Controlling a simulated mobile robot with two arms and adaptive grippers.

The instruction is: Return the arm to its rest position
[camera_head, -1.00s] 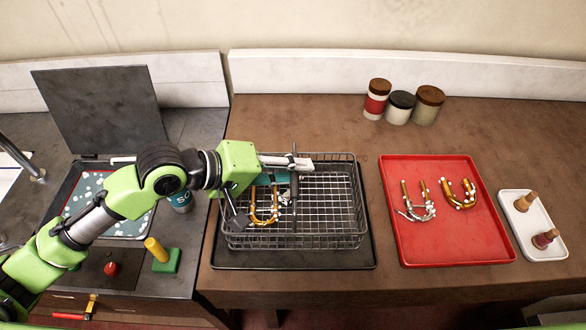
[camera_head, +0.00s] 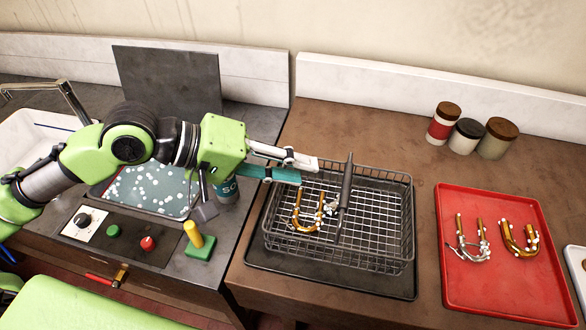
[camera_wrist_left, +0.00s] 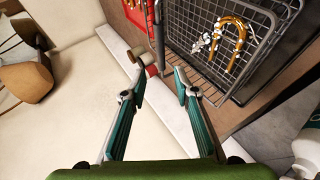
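My left gripper (camera_head: 308,170) is at the far left corner of the wire basket (camera_head: 399,256) in the head view, seemingly above it. In the left wrist view its fingers (camera_wrist_left: 160,84) are spread with nothing between them. The basket stands on a dark tray (camera_head: 330,283), its dark handle (camera_head: 346,183) upright. A brass U-shaped tube (camera_head: 297,219) with white spots and a silvery part lies in the basket; the tube also shows in the left wrist view (camera_wrist_left: 240,42). My right gripper is not in view.
A red tray (camera_head: 500,285) with two U-shaped tube parts lies to the right. Several jars (camera_head: 468,136) stand behind. A bath with a raised dark lid (camera_head: 170,80), a control panel and a yellow-handled green block (camera_head: 200,246) are left. Brown bench between basket and jars is clear.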

